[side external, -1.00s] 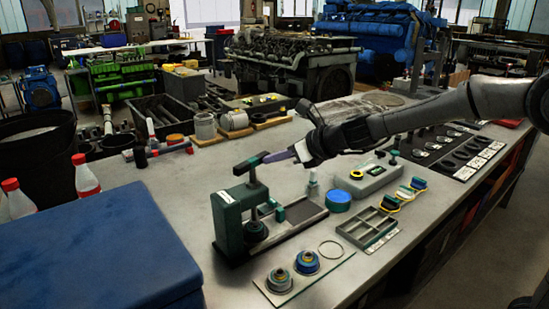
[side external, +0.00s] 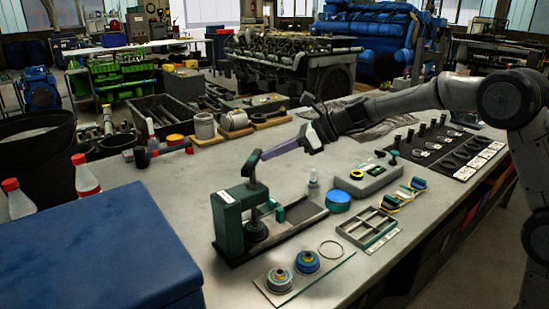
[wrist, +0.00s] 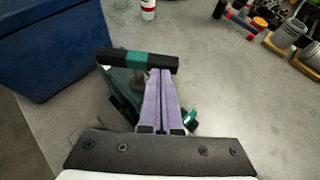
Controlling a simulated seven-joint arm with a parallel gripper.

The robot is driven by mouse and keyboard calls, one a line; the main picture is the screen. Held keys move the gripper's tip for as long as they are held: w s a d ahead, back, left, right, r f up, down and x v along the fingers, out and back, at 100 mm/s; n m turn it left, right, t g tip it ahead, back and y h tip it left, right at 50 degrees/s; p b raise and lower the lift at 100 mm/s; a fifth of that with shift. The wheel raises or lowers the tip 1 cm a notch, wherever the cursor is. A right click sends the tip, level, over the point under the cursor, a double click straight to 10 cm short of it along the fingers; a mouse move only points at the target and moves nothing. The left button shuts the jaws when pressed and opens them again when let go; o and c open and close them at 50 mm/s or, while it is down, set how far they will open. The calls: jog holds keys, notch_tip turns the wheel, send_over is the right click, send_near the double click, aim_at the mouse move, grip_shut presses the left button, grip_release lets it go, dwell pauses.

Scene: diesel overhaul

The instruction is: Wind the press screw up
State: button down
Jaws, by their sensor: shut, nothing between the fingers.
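The green bench press (side external: 228,222) stands upright on the steel bench, with a white label on its side. Its screw (side external: 250,186) rises from the top and carries a black crossbar handle (side external: 250,166), seen nearly end-on in the side view. In the wrist view the handle (wrist: 110,55) lies across the picture with a green middle. My gripper (side external: 263,156) is shut and empty, its purple fingers pointing at the handle from the right. In the wrist view the fingertips (wrist: 160,72) meet the bar's right part; I cannot tell if they touch.
A blue box (side external: 95,250) stands left of the press. Bare bench lies behind the press.

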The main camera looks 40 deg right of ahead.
jog(key=shift+w+a+n+g+y, duration=0.1)
jog(key=shift+w+n+g+y, duration=0.5)
jog(key=shift+n+g, duration=0.4)
jog(key=shift+w+a+n+g+y, duration=0.15)
jog(key=shift+w+n+g+y, duration=0.45)
jog(key=shift+n+g, duration=0.4)
jog(key=shift+w+a+n+g+y, duration=0.1)
jog(key=shift+w+n+g+y, duration=0.55)
jog(key=shift+n, duration=0.55)
jog(key=shift+w+a, duration=0.15)
jog(key=shift+w, duration=0.05)
jog(key=d, duration=0.5)
send_near(258, 149)
jog(key=shift+w+d+r, duration=0.1)
jog(key=shift+w+d, duration=0.3)
jog(key=shift+d, duration=0.35)
jog(key=shift+w+d+r, duration=0.1)
jog(key=shift+w+d, duration=0.25)
jog(key=shift+d, duration=0.4)
jog(key=shift+w+d+r, duration=0.1)
jog(key=shift+w+d, duration=0.3)
jog(key=shift+d, duration=0.35)
